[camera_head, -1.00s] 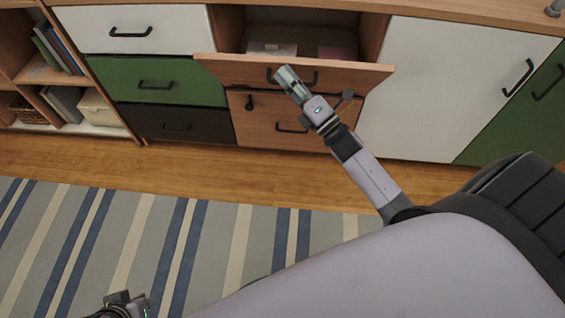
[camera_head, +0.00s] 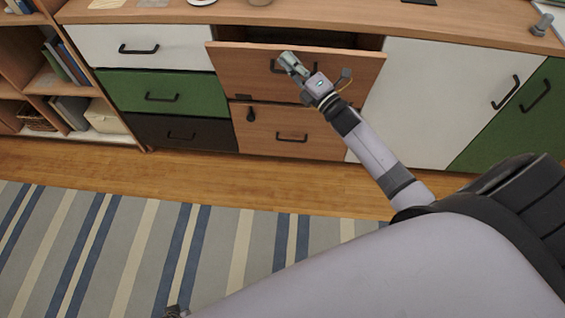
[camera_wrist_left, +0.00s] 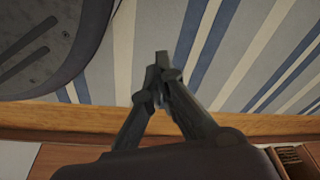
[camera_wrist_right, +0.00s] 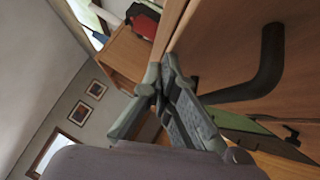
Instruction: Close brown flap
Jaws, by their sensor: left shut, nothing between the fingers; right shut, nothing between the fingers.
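The brown flap (camera_head: 345,72) is the upper brown front in the middle of the cabinet. It is tilted outward, with a narrow dark gap (camera_head: 345,41) above its top edge. Its dark handle shows in the right wrist view (camera_wrist_right: 262,75). My right gripper (camera_head: 286,58) is shut and empty, in front of the flap beside the handle. I cannot tell whether it touches the flap. In the right wrist view its fingertips (camera_wrist_right: 157,75) are together near the flap's edge. My left gripper (camera_wrist_left: 160,62) is shut and empty above the striped rug, far from the flap.
A lower brown front (camera_head: 315,135) with a handle sits below the flap. White (camera_head: 150,48), green (camera_head: 165,88) and dark drawers stand to its left, a white door (camera_head: 440,90) to its right. Open shelves are at the far left. The striped rug (camera_head: 130,240) is clear.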

